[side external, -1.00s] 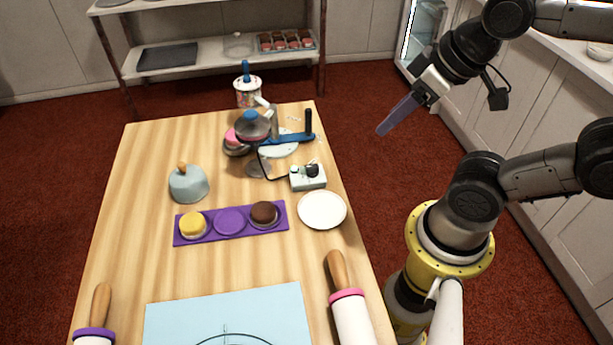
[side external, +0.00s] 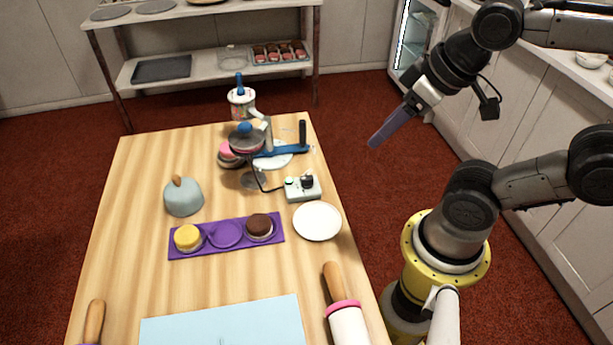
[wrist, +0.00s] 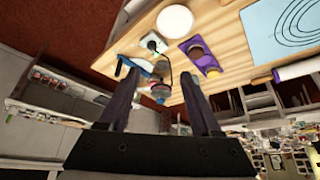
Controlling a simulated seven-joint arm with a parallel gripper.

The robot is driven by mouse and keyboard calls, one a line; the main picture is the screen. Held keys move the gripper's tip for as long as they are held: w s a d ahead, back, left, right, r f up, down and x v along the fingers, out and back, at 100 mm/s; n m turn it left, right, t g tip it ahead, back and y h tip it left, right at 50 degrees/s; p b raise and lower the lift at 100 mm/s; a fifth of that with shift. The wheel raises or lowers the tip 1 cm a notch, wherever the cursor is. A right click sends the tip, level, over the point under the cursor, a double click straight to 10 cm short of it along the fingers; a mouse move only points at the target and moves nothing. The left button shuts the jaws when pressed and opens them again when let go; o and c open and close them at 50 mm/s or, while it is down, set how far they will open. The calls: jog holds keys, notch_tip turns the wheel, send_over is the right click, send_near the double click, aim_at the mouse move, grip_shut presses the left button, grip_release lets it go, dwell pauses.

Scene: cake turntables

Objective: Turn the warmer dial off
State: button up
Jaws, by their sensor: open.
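The warmer control is a small white box (side external: 303,190) near the right edge of the wooden table. A black dial (side external: 307,181) sits on top; its setting is too small to read. The box also shows at upper left in the wrist view (wrist: 151,44). My gripper (side external: 374,143) is in the air right of the table, apart from the box. Its two dark fingers (wrist: 160,75) are spread and empty in the wrist view.
A white plate (side external: 317,221) lies in front of the box. A purple tray (side external: 226,236) holds small cakes at left. A rolling pin (side external: 346,318) lies at the front right. Air between gripper and box looks clear.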

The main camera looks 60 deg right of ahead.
jog(key=m, duration=0.1)
jog(key=m+g, duration=0.6)
jog(key=m, duration=0.2)
send_over(307, 177)
notch_tip(307, 177, down, 10)
notch_tip(307, 177, down, 13)
jog(key=shift+r, duration=0.1)
grip_shut()
